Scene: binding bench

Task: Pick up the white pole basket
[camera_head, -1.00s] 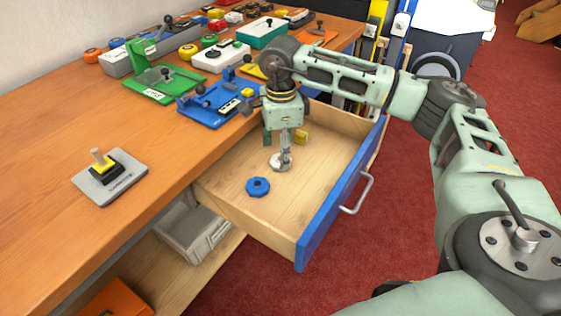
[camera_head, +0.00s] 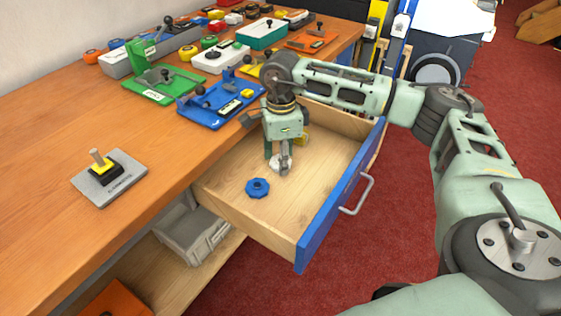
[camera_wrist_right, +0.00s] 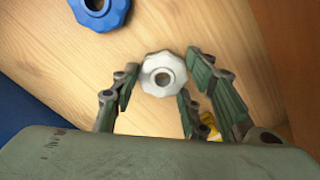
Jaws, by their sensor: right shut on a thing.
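The white pole basket (camera_head: 275,163) is a small faceted white ring with a dark central hole. It is in the open drawer and partly hidden by my right gripper (camera_head: 282,165) in the head view. In the right wrist view the basket (camera_wrist_right: 151,85) sits between the fingertips of my right gripper (camera_wrist_right: 163,68). The fingers point down and are shut on it, one on each side. I cannot tell whether it is clear of the drawer floor. My left gripper is not in view.
A blue ring (camera_head: 257,188) of similar shape lies nearby in the drawer (camera_head: 235,205). A yellow thing (camera_head: 302,138) is behind my gripper. The bench (camera_head: 60,145) holds a grey switch plate (camera_head: 108,184) and several colored fixtures.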

